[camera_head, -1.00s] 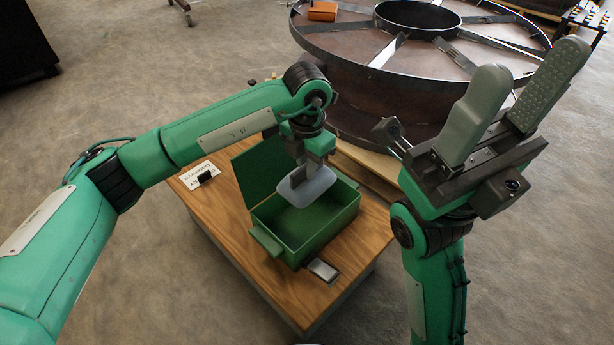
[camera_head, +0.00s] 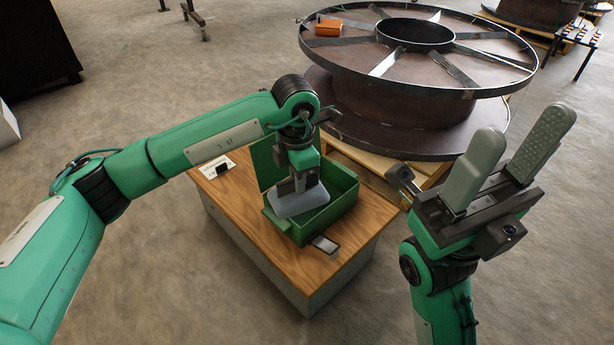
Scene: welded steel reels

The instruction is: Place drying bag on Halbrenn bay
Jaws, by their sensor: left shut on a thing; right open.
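The pale grey drying bag (camera_head: 299,204) hangs below my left gripper (camera_head: 301,180), which is shut on its top. The bag overlaps the near left part of an open green box (camera_head: 325,222); I cannot tell whether it touches the box. The box stands on a wooden-topped table (camera_head: 243,232), its lid raised at the back left. My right gripper (camera_head: 518,150) is open and empty, its fingers pointing up, right of the table. No place is readable as the Halbrenn bay; a white card (camera_head: 214,167) on the table has lettering too small to read.
A large steel reel (camera_head: 400,105) with spokes lies on a wooden pallet (camera_head: 372,178) behind the table. An orange box (camera_head: 329,27) sits on the reel. A small dark-and-silver item (camera_head: 325,244) lies at the table's front. Concrete floor (camera_head: 180,270) is open left and in front.

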